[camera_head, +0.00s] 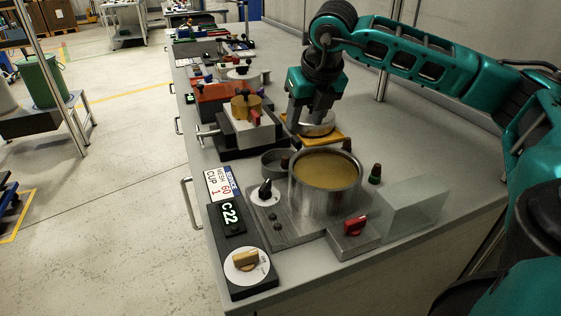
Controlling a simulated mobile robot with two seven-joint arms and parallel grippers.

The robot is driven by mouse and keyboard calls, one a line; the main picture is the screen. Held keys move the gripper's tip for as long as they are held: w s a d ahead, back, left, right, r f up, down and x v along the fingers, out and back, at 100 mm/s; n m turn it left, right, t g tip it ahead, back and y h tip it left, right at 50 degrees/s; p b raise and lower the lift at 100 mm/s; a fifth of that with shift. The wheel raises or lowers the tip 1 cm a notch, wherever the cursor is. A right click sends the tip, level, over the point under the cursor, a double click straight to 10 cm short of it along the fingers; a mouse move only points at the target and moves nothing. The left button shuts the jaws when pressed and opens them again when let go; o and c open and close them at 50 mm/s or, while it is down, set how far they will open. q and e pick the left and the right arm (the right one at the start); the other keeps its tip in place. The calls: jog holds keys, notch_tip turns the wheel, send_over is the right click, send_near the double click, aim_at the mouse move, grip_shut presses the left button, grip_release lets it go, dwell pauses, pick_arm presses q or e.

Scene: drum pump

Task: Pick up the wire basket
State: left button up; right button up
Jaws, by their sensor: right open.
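No thing shows clear wire mesh, so I cannot tell for sure which one is the wire basket. A pale, see-through grey box (412,206) stands at the right front of the bench, and its walls are too fine to make out. A round, shallow metal dish (316,121) sits on a yellow-orange board farther back. My right gripper (309,122) points down over this dish, with its fingers apart at the dish's near left side. I cannot tell whether they touch it. My left gripper is not in view.
A metal pot (325,186) with tan contents stands on a grey plate in front of my right gripper. A red-knobbed block (353,236), a label C22 panel (231,214) and a white dial (247,265) are near. The bench's right side behind the box is clear.

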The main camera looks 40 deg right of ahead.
aim_at(298, 138)
jog(key=x, duration=0.5)
jog(key=shift+f, duration=0.25)
jog(key=shift+w+d+b+x, duration=0.1)
jog(key=shift+w+b+x, duration=0.1)
jog(key=shift+x, duration=1.15)
jog(key=shift+w+d+b+x, duration=0.15)
jog(key=shift+x, duration=1.25)
jog(key=shift+r, duration=0.15)
grip_shut()
